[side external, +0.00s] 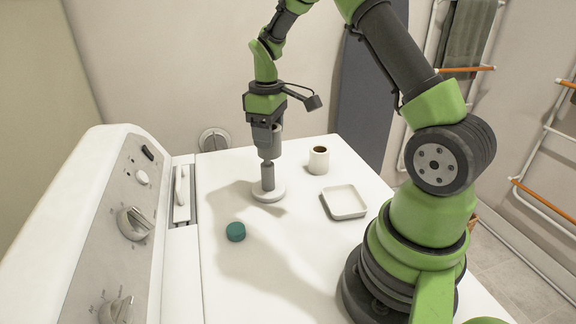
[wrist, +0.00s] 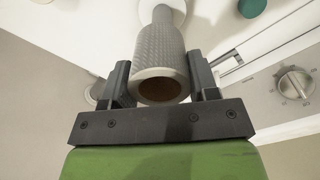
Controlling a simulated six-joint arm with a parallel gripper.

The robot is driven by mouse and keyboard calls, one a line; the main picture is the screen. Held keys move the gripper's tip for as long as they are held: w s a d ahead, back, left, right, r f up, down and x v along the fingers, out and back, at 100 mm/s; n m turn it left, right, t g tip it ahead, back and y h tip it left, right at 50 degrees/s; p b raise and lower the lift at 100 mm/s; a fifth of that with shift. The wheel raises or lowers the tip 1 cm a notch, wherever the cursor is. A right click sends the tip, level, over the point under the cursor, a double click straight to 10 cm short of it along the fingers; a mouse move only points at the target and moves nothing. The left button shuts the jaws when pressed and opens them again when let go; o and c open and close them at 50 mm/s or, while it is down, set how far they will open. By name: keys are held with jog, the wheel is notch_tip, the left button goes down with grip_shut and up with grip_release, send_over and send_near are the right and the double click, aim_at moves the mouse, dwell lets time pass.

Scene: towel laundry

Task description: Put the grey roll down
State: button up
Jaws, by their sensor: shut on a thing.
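My gripper (side external: 264,139) points down and is shut on the grey roll (side external: 277,143). In the wrist view, the roll (wrist: 160,58) is textured grey with a brown hollow core, and one finger lies on each side of it. The roll is upright, directly over or around the top of a grey post (side external: 268,176) on a round white base (side external: 269,192). The post shows below the roll's lower end. I cannot tell whether the post's top is inside the roll.
The white machine top (side external: 250,260) carries a green puck (side external: 236,232), a white mug (side external: 319,161) with dark contents and a shallow white tray (side external: 344,202). A control panel with knobs (side external: 134,223) rises at the left. The front centre of the top is clear.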

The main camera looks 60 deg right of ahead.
jog(key=s+d, duration=0.3)
jog(key=s, duration=0.4)
jog(key=m, duration=0.1)
send_over(343, 204)
notch_tip(343, 204, down, 6)
jog(key=shift+f, duration=2.15)
jog(key=shift+f, duration=0.1)
jog(key=o, duration=0.9)
